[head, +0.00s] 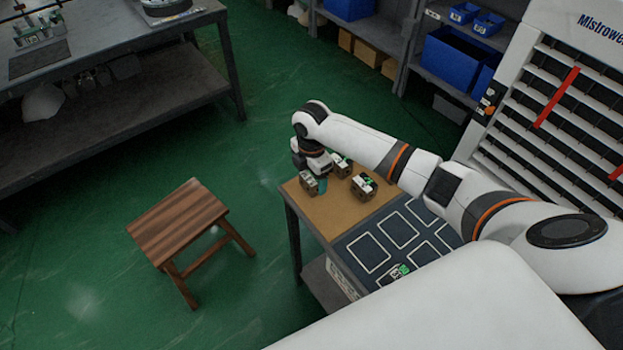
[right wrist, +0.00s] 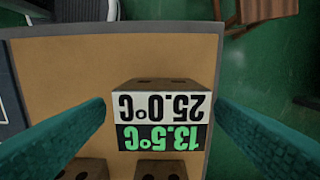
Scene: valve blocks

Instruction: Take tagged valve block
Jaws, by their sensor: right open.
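In the right wrist view a brown valve block (right wrist: 167,86) carries a tag reading 25.0°C on white and 13.5°C in green on black, upside down. My right gripper (right wrist: 160,108) is open, with one teal finger on each side of this block and gaps between. Two more brown blocks (right wrist: 84,170) (right wrist: 160,170) show partly at the bottom edge. In the head view my right gripper (head: 322,182) points down among several tagged blocks (head: 309,182) (head: 342,165) (head: 364,187), partly hiding them. My left gripper is out of view.
The blocks stand on the tan part of a small table (head: 345,220). Its dark part (head: 345,240) has white outlined squares, with a green-tagged block (head: 398,272) there. A wooden stool (head: 178,220) stands left, a slatted white cabinet (head: 545,100) right.

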